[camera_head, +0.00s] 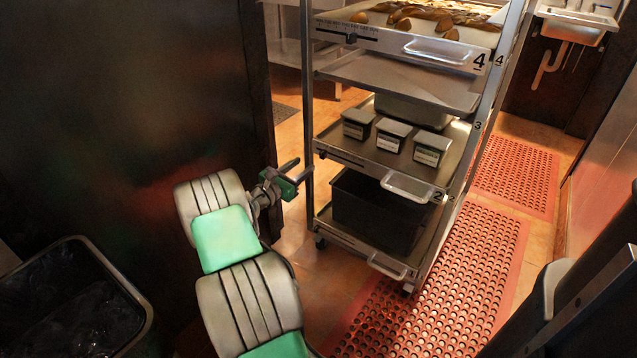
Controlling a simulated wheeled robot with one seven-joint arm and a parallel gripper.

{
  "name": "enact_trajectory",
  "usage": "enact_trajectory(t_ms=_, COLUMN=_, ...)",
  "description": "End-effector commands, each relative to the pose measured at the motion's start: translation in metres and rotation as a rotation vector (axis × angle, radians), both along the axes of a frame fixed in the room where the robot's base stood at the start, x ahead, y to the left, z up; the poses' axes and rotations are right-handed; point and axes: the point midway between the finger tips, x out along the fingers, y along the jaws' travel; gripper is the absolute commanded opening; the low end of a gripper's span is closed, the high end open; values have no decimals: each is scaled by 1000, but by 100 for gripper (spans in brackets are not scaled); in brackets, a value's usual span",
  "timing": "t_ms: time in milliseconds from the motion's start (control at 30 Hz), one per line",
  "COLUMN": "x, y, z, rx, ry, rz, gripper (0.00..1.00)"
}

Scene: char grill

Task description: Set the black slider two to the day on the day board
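A rolling rack has numbered shelves, and small day strips run along their left-facing edges. The strip on shelf 4 (345,28) carries tiny lettering, with a dark slider (351,38) just below it. On shelf 2, a dark strip (342,157) shows along the edge; I cannot make out its days or slider position. My gripper (300,170) is just left of the rack's left post, at about shelf 2 height in the picture. Its two dark fingers are apart, with nothing visible between them. I cannot tell whether a fingertip touches the post.
Shelf 2 (410,172) holds three small lidded containers (392,134), and a black bin (378,208) stands on shelf 1. Bread lies on the top tray (463,45). A dark wall (150,100) is left of my arm. Red perforated mats (450,285) cover the floor at right.

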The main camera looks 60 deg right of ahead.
Motion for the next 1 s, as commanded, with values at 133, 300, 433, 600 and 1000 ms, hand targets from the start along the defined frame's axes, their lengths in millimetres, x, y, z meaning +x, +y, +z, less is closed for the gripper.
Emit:
enact_trajectory(t_ms=133, x=-10, y=-14, z=-8, rx=-34, ry=104, rz=-11, gripper=40)
enact_trajectory(t_ms=300, x=-16, y=-44, z=-9, rx=-33, ry=99, rz=-12, gripper=40)
enact_trajectory(t_ms=433, x=-19, y=-67, z=-9, rx=-32, ry=98, rz=-11, gripper=40)
enact_trajectory(t_ms=600, x=-20, y=-83, z=-6, rx=-31, ry=99, rz=-8, gripper=40)
enact_trajectory(t_ms=1000, x=-20, y=-83, z=-6, rx=-29, ry=98, rz=-6, gripper=26)
